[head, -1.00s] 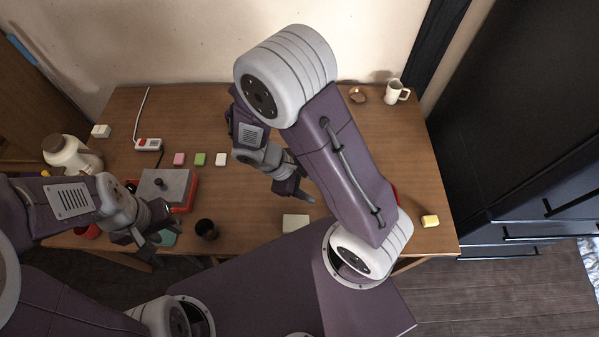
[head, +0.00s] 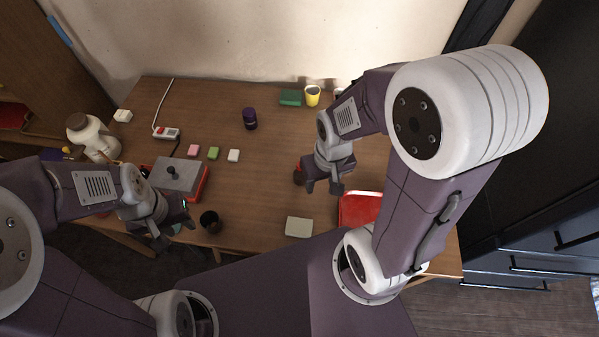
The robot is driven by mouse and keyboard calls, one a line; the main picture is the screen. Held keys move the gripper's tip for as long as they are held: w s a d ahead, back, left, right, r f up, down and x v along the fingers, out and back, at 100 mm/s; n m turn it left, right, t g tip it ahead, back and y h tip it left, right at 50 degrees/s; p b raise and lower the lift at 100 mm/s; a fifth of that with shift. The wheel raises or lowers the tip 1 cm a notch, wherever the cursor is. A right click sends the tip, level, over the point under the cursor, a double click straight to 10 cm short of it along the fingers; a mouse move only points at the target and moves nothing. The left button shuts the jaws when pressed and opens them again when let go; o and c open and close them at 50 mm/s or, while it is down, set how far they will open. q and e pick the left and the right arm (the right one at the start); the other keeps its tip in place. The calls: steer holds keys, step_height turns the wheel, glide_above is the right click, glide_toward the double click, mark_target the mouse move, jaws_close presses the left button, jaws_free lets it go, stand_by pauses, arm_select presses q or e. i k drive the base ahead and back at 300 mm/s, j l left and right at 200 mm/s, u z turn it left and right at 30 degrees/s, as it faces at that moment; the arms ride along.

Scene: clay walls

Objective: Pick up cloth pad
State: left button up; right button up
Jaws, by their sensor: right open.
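A flat pale square, which looks like the cloth pad (head: 299,227), lies on the table near its front edge. My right gripper (head: 322,187) is open, points down, and is above and behind the pad, slightly to its right. It is apart from the pad, with a dark reddish object (head: 299,175) beside its fingers on the left. My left gripper (head: 172,232) is at the front left edge of the table, far from the pad. A teal item (head: 176,228) shows partly behind its fingers; I cannot tell whether they touch it.
A red tray (head: 360,207) is right of the pad, partly hidden by my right arm. A dark cup (head: 210,221) stands to the left. A grey-and-red box (head: 180,176), small blocks (head: 213,153) and a purple-black jar (head: 250,118) stand farther back.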

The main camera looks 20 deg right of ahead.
mark_target(298, 227)
steer(key=k+l, duration=0.2)
steer(key=k+l+u, duration=0.1)
steer(key=l, duration=0.35)
steer(key=k+l+z, duration=0.15)
steer(key=z, duration=1.85)
steer(key=u, duration=1.7)
steer(key=k+l+z, duration=0.1)
steer(key=z, duration=0.15)
steer(key=k+l+z, duration=0.1)
steer(key=z, duration=0.2)
